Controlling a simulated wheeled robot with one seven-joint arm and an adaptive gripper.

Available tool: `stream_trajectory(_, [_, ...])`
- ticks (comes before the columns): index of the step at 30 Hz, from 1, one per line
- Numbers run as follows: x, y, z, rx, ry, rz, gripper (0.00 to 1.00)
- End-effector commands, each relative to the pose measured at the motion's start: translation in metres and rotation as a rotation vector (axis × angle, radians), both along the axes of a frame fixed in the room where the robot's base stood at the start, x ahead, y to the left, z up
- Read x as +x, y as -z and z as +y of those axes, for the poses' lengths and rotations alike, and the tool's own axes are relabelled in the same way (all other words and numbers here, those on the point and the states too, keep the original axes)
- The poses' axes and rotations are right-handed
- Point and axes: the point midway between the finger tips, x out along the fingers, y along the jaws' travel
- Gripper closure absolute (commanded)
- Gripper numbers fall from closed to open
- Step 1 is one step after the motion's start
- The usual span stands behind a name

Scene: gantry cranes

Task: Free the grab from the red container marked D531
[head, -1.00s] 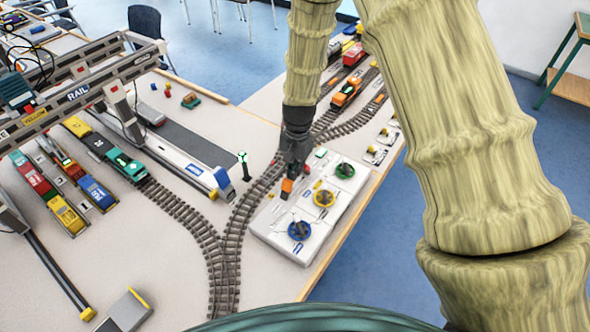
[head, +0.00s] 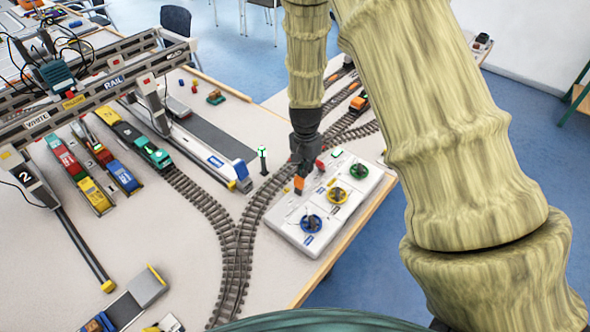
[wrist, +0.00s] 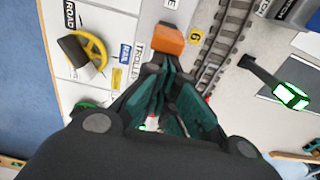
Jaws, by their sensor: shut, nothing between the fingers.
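A white control panel (head: 277,218) lies by the table's right edge, with blue (head: 311,223), yellow (head: 337,195) and green (head: 359,171) dials. An orange lever (head: 299,186) stands on it; in the wrist view its block (wrist: 166,40) lies just beyond my fingertips. My gripper (head: 301,172) is shut and empty, pointing down over the panel. Whether it touches the lever I cannot tell. A gantry crane with a teal trolley (head: 57,75) stands at left. A red container (head: 68,158) lies below it; its marking is unreadable. I cannot make out the grab.
Railway tracks (head: 236,255) curve left of the panel. A green-lit signal (head: 262,158) stands beside them and shows in the wrist view (wrist: 291,96). Other wagons (head: 96,196) stand in rows at left. A second crane post marked 2 (head: 28,178) is at far left. Bare table lies between.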

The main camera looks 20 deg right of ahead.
Motion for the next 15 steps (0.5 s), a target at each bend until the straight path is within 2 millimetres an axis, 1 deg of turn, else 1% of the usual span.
stream_trajectory(2, [-0.006, -0.005, -0.002, 0.001, 0.012, 0.001, 1.0])
stream_trajectory(7, [-0.014, -0.009, 0.006, 0.0, 0.018, 0.0, 1.0])
stream_trajectory(15, [-0.014, -0.007, 0.006, 0.0, 0.019, 0.0, 1.0])
